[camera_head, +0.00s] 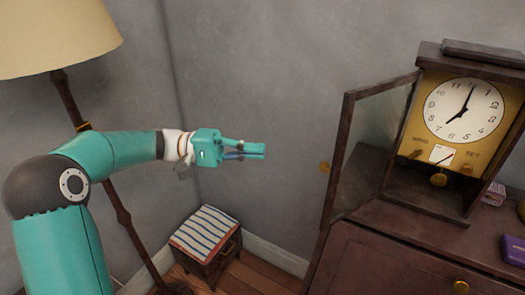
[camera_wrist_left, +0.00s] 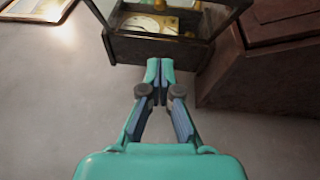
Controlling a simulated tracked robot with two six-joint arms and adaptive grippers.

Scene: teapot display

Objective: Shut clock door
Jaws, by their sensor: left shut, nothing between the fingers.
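The clock (camera_head: 463,125) stands on top of the wooden cabinet at the right of the head view. Its glazed door (camera_head: 372,140) is hinged at the clock's left side and stands open, swung out to the left. In the left wrist view my shut fingers (camera_wrist_left: 160,64) point toward a dark wooden case with glass and brass parts (camera_wrist_left: 155,35). My right gripper is not in view.
The cabinet (camera_head: 385,262) fills the lower right. A floor lamp (camera_head: 60,35) stands at the left behind my arm. A stool with a striped cushion (camera_head: 206,232) is on the floor by the wall. Small boxes (camera_head: 493,194) lie right of the clock.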

